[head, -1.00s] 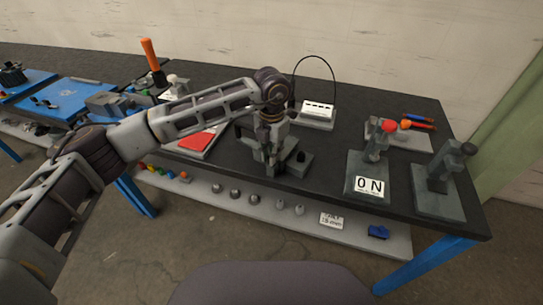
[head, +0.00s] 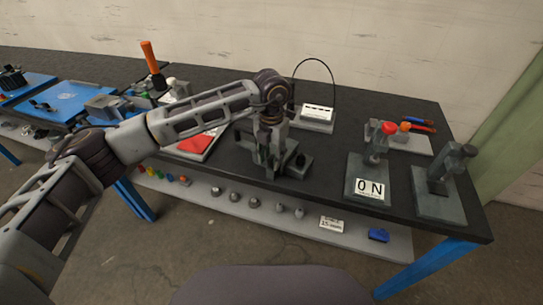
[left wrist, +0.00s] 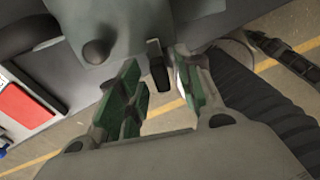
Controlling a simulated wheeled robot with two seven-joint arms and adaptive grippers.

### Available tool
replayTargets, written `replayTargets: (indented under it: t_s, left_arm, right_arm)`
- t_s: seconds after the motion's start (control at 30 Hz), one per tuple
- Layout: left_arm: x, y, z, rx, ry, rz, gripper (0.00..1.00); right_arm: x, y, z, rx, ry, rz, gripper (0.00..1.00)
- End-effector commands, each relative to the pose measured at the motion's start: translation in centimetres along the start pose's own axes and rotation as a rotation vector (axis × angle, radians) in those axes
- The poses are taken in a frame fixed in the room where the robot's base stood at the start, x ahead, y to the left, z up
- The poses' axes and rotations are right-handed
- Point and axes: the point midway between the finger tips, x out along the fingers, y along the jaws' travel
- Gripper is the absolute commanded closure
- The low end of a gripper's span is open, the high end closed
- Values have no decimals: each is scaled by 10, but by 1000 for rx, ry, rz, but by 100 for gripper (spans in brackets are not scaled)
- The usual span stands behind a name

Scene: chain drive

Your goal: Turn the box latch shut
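The grey box (left wrist: 125,22) fills the top of the left wrist view. In the head view its grey body (head: 298,164) is partly hidden behind my left gripper. A short dark latch lever (left wrist: 158,66) sticks out from the box edge toward the gripper. My left gripper (left wrist: 160,90) is open, with green-padded fingers on either side of the lever and gaps visible between. In the head view my left gripper (head: 270,165) points down at the box. I cannot tell the latch's exact angle. My right gripper is not in view.
A red pad on a white board (head: 197,143) lies left of the box. A stand with an "0 N" sign (head: 369,188) and another grey fixture (head: 440,190) stand to the right. A white labelled device with a cable loop (head: 317,115) is behind. The wall closes off the back.

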Motion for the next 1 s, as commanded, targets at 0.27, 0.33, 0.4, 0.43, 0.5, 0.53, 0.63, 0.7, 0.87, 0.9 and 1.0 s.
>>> replayTargets:
  t_s: [0.27, 0.33, 0.4, 0.43, 0.5, 0.53, 0.63, 0.7, 0.87, 0.9, 1.0]
  left_arm:
    - [0, 0, 0, 1, 0, 0, 64]
    - [-2, 0, 0, 1, 0, 0, 64]
    - [-5, 0, 0, 1, -1, 0, 64]
    - [-7, 0, 0, 1, -1, 0, 64]
    - [-12, 0, 1, 1, -2, 0, 64]
    - [-15, 0, 1, 1, -3, 0, 64]
    - [-27, 0, 0, 1, -2, 0, 64]
    - [-36, 0, 1, 1, -3, 0, 64]
    - [-60, 0, 1, 1, -3, 0, 64]
    - [-66, 0, 1, 1, -3, 0, 64]
    - [-81, 0, 1, 0, -2, 1, 64]
  right_arm:
    - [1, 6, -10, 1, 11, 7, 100]
    - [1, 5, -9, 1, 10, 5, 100]
    - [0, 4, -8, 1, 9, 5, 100]
    - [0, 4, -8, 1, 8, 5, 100]
    - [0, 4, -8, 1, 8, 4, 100]
    - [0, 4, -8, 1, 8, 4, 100]
    - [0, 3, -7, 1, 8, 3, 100]
    - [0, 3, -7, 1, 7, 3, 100]
    - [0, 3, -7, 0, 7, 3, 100]
    - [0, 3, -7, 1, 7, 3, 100]
    - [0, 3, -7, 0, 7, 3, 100]
